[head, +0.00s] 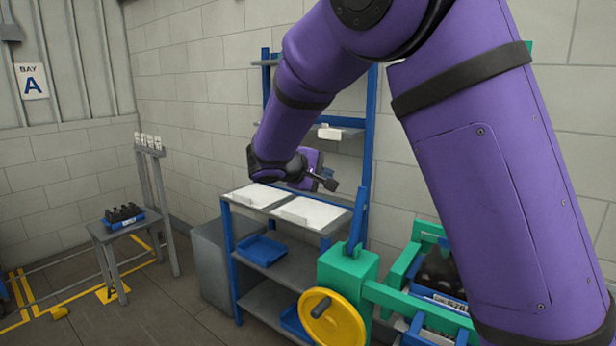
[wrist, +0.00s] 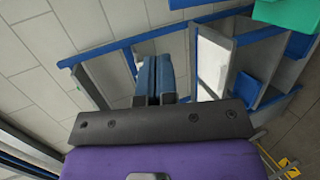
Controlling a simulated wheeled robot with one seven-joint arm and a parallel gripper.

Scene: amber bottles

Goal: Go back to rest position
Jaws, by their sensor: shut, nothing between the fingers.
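The gripper is apart from the two white trays (head: 258,195) on the shelf. Amber bottles are dark and small here: several dark bottles (head: 124,213) stand in a blue tray on the small grey stand at the left.
A green frame with a yellow handwheel (head: 333,318) stands at the front, beside a blue crate with dark items (head: 437,272) at the right. A grey cabinet (head: 217,268) is left of the shelving. Open floor (head: 150,290) lies between the stand and the shelving.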

